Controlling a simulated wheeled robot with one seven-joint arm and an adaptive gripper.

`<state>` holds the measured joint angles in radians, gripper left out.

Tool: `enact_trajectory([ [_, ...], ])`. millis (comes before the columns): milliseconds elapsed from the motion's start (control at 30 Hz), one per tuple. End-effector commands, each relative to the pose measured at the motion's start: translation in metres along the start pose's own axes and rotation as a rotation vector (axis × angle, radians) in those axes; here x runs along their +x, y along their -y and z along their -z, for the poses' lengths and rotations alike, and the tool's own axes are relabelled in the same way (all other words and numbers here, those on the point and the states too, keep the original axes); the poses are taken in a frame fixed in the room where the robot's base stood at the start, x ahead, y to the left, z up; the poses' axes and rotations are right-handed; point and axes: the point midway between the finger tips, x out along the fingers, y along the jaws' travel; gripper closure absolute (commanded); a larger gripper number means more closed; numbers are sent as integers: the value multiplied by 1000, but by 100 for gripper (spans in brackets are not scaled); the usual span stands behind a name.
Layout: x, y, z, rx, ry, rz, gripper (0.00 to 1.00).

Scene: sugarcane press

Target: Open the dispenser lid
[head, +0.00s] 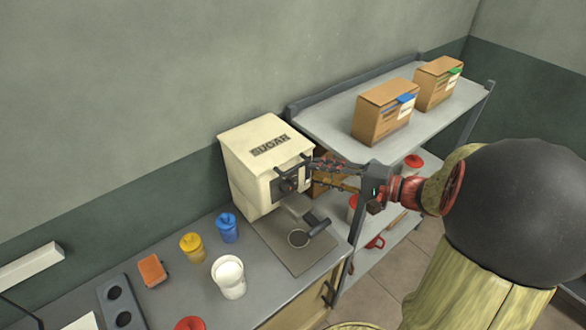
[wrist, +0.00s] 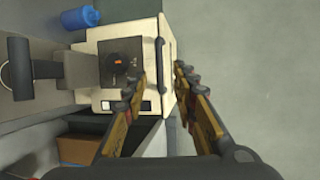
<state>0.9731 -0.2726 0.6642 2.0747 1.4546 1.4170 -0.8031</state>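The cream dispenser (head: 248,180), marked "SUGAR", stands on the counter, and its sloped top lid (head: 240,138) looks shut. A dark handle bar (wrist: 160,65) runs along the lid's front edge in the wrist view. My gripper (head: 312,172) is at the dispenser's front right, near that edge. In the wrist view my gripper (wrist: 157,84) has its fingers apart and nothing held. One finger overlaps the dark front panel (wrist: 122,62), the other lies past the lid's edge. The handle's lower end is near the gap between them; contact cannot be told.
A portafilter-like handle (head: 318,225) sits below the dispenser. A white cup (head: 229,280), blue cup (head: 227,230) and yellow cup (head: 192,248) stand to the left. A shelf (head: 335,120) at right holds two cardboard boxes (head: 380,118). The wall is close behind.

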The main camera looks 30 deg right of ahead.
Motion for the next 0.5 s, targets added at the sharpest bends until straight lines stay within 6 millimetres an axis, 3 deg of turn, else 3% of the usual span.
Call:
enact_trajectory([
  [500,62,-2,-2,-5,5,-5,72],
])
